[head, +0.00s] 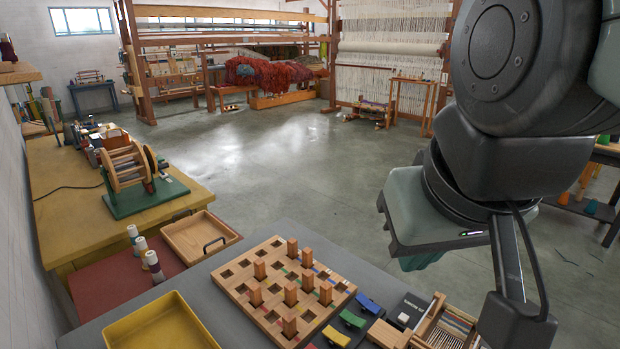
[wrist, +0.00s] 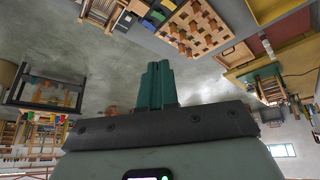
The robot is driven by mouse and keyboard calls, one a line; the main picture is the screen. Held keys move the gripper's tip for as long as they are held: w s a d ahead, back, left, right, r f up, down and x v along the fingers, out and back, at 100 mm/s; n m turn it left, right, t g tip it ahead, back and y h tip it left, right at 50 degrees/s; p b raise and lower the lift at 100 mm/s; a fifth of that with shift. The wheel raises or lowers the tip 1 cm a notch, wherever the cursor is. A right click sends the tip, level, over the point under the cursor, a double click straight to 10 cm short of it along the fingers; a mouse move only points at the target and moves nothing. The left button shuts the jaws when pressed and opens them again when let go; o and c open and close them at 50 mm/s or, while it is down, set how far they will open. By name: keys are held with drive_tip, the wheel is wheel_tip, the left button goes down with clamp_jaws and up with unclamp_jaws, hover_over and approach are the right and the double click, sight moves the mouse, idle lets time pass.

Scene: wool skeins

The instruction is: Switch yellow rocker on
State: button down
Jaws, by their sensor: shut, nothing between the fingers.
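The yellow rocker (head: 336,336) lies at the bottom edge of the head view, nearest of a short row with a green rocker (head: 352,319) and a blue rocker (head: 368,303). Its tilt is too small to read. In the wrist view the row is small at the top, with the yellow rocker (wrist: 168,4) near the edge. My gripper (head: 424,262) is well above and to the right of the rockers in the head view, apart from everything. Its teal fingers (wrist: 158,64) are together and empty in the wrist view.
A wooden peg board (head: 240,288) with several upright pegs stands left of the rockers. A black box with a white button (head: 403,319) and a wooden box of slats (head: 445,326) are to their right. A yellow tray (head: 160,325) and a wooden tray (head: 200,237) lie further left.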

drive_tip(key=w+f+n+g, duration=0.2)
drive_tip(key=w+n, duration=0.4)
drive_tip(key=w, duration=0.1)
drive_tip(key=n+g+h, duration=0.2)
drive_tip(key=n+g, duration=0.2)
drive_tip(key=n, duration=1)
hover_over(344, 340)
drive_tip(key=w+a, duration=0.1)
drive_tip(key=a, duration=0.1)
wheel_tip(344, 340, down, 16)
drive_tip(key=r, duration=0.1)
wheel_tip(344, 340, down, 10)
drive_tip(key=w+a+n+g, duration=0.1)
drive_tip(key=w+n+g, duration=0.1)
drive_tip(key=n, duration=0.4)
drive_tip(key=shift+w+a+h, duration=0.3)
drive_tip(key=shift+a, duration=0.1)
drive_tip(key=x, duration=1.4)
